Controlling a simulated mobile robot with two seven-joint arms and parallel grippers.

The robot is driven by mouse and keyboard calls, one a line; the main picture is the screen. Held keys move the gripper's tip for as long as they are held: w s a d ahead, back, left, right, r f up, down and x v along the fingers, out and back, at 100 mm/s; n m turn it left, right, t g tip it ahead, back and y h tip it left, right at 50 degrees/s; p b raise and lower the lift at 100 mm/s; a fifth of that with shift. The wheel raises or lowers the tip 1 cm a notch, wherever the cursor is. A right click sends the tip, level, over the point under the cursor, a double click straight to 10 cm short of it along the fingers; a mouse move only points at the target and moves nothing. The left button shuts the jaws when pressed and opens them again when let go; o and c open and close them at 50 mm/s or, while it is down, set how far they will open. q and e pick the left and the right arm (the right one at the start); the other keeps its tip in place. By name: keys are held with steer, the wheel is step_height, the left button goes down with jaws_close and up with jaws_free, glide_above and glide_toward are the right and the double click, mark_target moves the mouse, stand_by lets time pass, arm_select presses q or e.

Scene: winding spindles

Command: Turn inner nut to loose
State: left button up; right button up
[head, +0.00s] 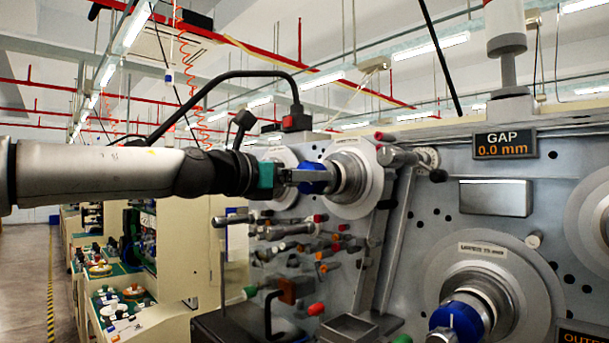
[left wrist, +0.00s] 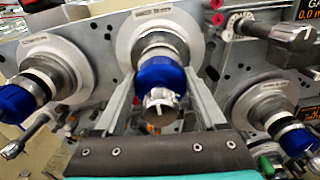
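A blue nut (left wrist: 160,76) sits on the middle spindle in the left wrist view, with a silver knob (left wrist: 161,108) in front of it. My left gripper (left wrist: 161,80) has one finger on each side of this nut. I see no clear gap at the fingertips, but I cannot tell whether they grip it. In the head view the left gripper (head: 306,179) reaches in from the left, level with the blue nut (head: 317,178) on the upper spindle. The fingers partly hide the nut there. My right gripper is not in view.
The grey machine panel (head: 410,215) carries other spindles, one with a blue nut (head: 455,318) at lower right. Handles and rods (head: 300,230) stick out below my left gripper. A GAP display (head: 505,145) reads 0.0 mm. Benches with parts (head: 115,300) stand at the left.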

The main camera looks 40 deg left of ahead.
arm_select(q)
steer(key=c, duration=0.8)
steer(key=shift+n, duration=0.4)
steer(key=n+p, duration=0.1)
steer(key=n, duration=0.3)
steer(key=shift+a+n, duration=0.15)
steer(key=shift+n, duration=0.15)
steer(key=n+p, duration=0.2)
steer(key=n, duration=0.3)
steer(key=shift+a+n, duration=0.1)
steer(key=shift+n, duration=0.2)
steer(key=n, duration=0.2)
steer(key=shift+f+n, duration=0.1)
steer(key=shift+n, duration=0.2)
steer(key=n, duration=0.3)
steer(key=shift+f+n, duration=0.1)
steer(key=shift+n, duration=0.2)
steer(key=n, duration=0.6)
steer(key=shift+f+n, duration=0.2)
steer(key=shift+n, duration=0.1)
